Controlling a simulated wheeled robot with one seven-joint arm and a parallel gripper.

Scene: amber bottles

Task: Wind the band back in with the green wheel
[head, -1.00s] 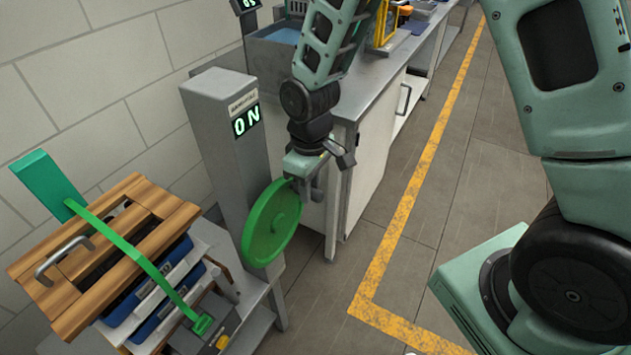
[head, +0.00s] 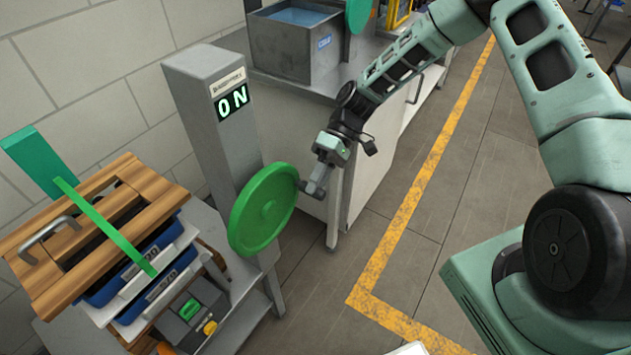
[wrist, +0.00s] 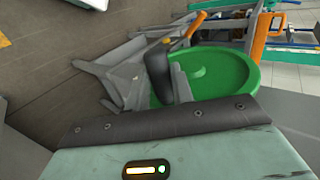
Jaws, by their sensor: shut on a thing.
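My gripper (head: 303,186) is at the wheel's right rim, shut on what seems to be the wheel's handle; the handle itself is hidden. The wrist view shows the wheel (wrist: 225,75) close ahead, with a dark rounded piece in front of it. The green band (head: 105,228) runs from a raised green plate (head: 35,162) across the wooden-topped stack. Its loose end stops above the grey box.
The wooden pallet top (head: 145,180) lies over blue trays (head: 160,275) on a metal stand. A grey box (head: 195,312) with a green slot and orange button sits at the front. A counter with a water basin (head: 300,40) is behind the post.

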